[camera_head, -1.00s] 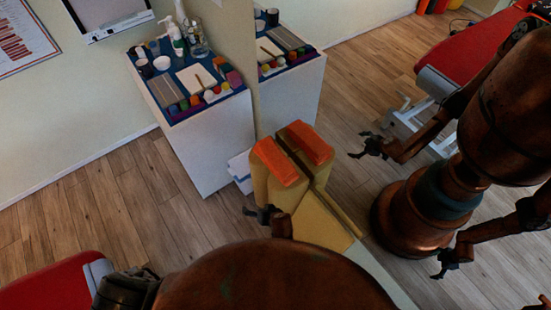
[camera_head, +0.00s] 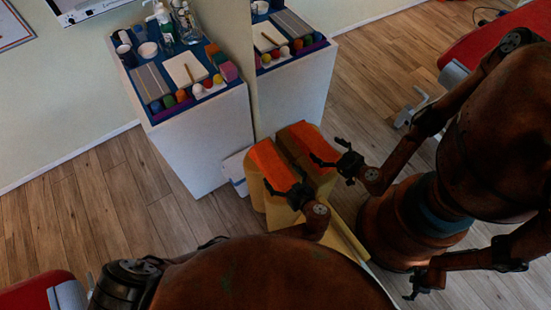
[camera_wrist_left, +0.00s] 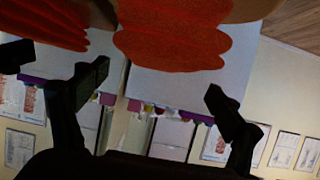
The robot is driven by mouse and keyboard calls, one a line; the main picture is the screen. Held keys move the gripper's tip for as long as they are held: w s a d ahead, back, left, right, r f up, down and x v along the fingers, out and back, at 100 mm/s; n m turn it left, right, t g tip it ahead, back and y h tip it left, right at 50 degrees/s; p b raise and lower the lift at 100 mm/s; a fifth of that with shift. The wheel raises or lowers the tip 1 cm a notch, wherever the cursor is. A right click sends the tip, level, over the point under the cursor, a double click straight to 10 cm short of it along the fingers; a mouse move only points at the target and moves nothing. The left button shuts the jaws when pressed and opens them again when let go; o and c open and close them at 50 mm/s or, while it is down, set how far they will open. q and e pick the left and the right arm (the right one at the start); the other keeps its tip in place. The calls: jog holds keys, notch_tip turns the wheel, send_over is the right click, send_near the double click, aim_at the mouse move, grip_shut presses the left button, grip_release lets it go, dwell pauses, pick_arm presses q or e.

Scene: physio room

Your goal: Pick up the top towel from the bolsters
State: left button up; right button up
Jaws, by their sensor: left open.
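A folded orange-red towel (camera_head: 270,160) lies on top of the beige bolsters (camera_head: 254,190) beside the mirror. In the left wrist view the towel (camera_wrist_left: 172,42) shows as stacked folded layers at the top of the picture, with a bit of beige bolster (camera_wrist_left: 252,8). My left gripper (camera_head: 286,190) is open and empty over the near end of the towel and hides part of it. In the wrist view its two fingers (camera_wrist_left: 158,92) are spread wide, the towel beyond them; contact cannot be told. My right gripper shows only as a reflection.
The mirror repeats the towel, bolsters and my body on the right. A white cabinet (camera_head: 205,135) with bottles, cups and coloured blocks stands behind the bolsters. A red padded bench (camera_head: 28,295) is at lower left. Wooden floor (camera_head: 90,205) is clear on the left.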

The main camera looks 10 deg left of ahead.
aim_at(274, 165)
pick_arm(q)
jog(key=shift+w+a, duration=0.35)
jog(key=x, duration=0.2)
jog(key=shift+w+a+f, duration=0.1)
jog(key=shift+w, duration=0.25)
jog(key=x, duration=0.3)
jog(key=shift+w+f+b, duration=0.15)
jog(key=shift+w+b, duration=0.05)
jog(key=shift+b, duration=0.2)
jog(key=shift+w+a, duration=0.15)
jog(key=c, duration=1.4)
pick_arm(e)
jog(key=shift+s+d+f, duration=0.1)
jog(key=shift+s+f, duration=0.15)
jog(key=shift+s, duration=0.3)
jog(key=shift+s+d+f, duration=0.1)
jog(key=shift+s+f, duration=0.1)
jog(key=shift+s, duration=0.3)
